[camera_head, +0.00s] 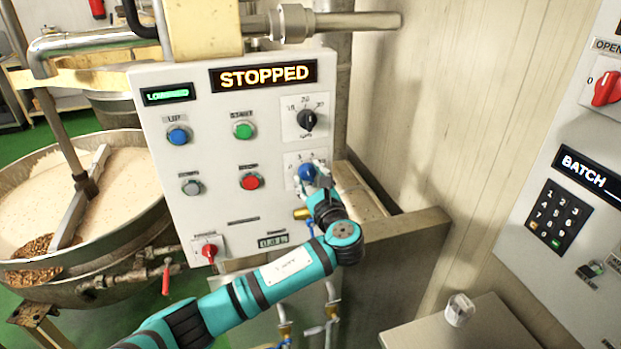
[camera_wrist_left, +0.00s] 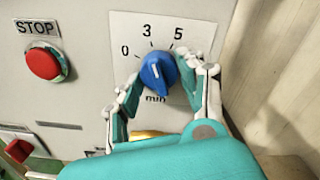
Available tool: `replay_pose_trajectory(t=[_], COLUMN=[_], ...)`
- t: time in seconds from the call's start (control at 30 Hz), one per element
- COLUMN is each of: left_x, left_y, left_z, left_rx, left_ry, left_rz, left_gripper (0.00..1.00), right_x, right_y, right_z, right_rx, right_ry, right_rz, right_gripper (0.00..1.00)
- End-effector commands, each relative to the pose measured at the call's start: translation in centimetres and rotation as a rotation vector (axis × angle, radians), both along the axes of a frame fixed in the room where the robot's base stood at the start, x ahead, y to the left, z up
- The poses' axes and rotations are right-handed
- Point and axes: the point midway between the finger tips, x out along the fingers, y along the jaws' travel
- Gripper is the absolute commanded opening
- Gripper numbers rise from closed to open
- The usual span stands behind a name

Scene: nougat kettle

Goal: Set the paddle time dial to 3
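The paddle time dial (camera_wrist_left: 157,71) is a blue round knob on a white plate marked 0, 3, 5 and "min" in the left wrist view. Contact at each tip is partly hidden. My right gripper is in neither view.
The control panel (camera_head: 215,100) carries a "STOPPED" display (camera_head: 263,76), a black dial (camera_head: 306,120) above the blue one, several buttons and a red switch (camera_head: 209,250). A red stop button (camera_wrist_left: 43,64) is left of the dial. A beige wall (camera_head: 430,100) stands to the right.

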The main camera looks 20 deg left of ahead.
Motion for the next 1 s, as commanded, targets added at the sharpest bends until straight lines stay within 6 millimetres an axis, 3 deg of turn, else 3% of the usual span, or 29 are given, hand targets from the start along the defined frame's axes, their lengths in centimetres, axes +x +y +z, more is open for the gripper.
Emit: replay_pose_trajectory(t=[0.17, 0.53, 1.0], left_x=[0.0, -0.8, -8.3], left_y=[0.0, -0.6, -5.7], left_z=[-0.1, -0.1, -0.1], left_rx=[0.001, 0.0, -0.003], left_ry=[0.003, 0.0, 0.002], left_rz=[-0.001, -0.002, -0.002], left_gripper=[0.61, 0.61, 0.61], right_x=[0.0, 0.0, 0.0], right_y=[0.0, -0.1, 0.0], right_z=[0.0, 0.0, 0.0], right_rx=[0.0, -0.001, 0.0], right_ry=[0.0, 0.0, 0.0], right_rz=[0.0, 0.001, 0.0], right_gripper=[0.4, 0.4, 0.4])
